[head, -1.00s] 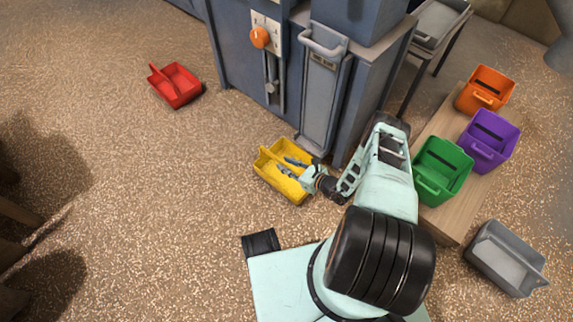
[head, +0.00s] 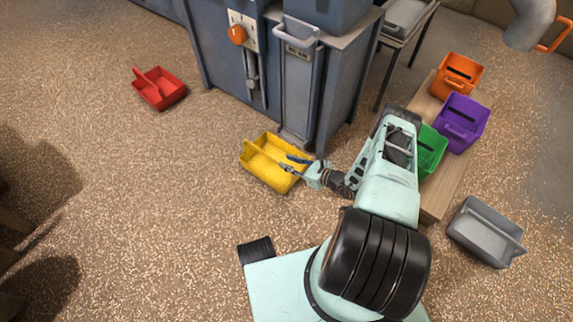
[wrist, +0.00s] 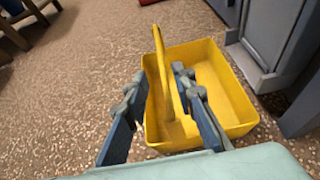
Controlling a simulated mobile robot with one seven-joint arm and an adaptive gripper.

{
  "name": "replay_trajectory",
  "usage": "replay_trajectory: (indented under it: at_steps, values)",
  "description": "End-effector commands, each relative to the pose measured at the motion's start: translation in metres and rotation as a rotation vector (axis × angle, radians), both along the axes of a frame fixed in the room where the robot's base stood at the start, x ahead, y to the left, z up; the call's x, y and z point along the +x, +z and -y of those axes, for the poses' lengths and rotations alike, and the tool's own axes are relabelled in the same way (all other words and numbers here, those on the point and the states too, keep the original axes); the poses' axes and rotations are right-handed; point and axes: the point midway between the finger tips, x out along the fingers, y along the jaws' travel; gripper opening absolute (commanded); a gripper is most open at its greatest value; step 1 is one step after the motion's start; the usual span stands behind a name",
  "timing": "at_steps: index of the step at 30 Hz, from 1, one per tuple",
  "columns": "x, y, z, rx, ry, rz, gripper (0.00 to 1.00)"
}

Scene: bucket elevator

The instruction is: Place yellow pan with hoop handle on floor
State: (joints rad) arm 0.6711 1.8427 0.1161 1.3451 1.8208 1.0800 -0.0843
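The yellow pan with a hoop handle (head: 262,172) sits upright on the floor in front of the blue-grey machine. In the wrist view the yellow pan (wrist: 225,90) is just ahead, with its hoop handle (wrist: 162,75) rising near its left side. My gripper (head: 286,163) is at the pan's right edge in the head view. In the wrist view my gripper (wrist: 160,90) is open, its two fingers well apart. The handle shows between the fingers, a gap from both; I cannot tell how far beyond the tips it is.
The machine (head: 225,60) stands just behind the pan. A red pan (head: 160,90) lies on the floor at left. Orange (head: 460,72), purple (head: 462,125) and green (head: 432,150) bins stand on a wooden bench (head: 440,195) at right, near a grey bin (head: 485,235). Floor left of the pan is clear.

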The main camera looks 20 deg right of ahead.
Motion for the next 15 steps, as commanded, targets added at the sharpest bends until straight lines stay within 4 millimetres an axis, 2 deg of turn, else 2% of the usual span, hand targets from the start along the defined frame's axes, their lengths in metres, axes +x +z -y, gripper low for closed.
replay_trajectory:
  at_steps: [15]
  values:
    - [0.0002,0.0063,0.0054,-0.001,0.006,0.001,0.24]
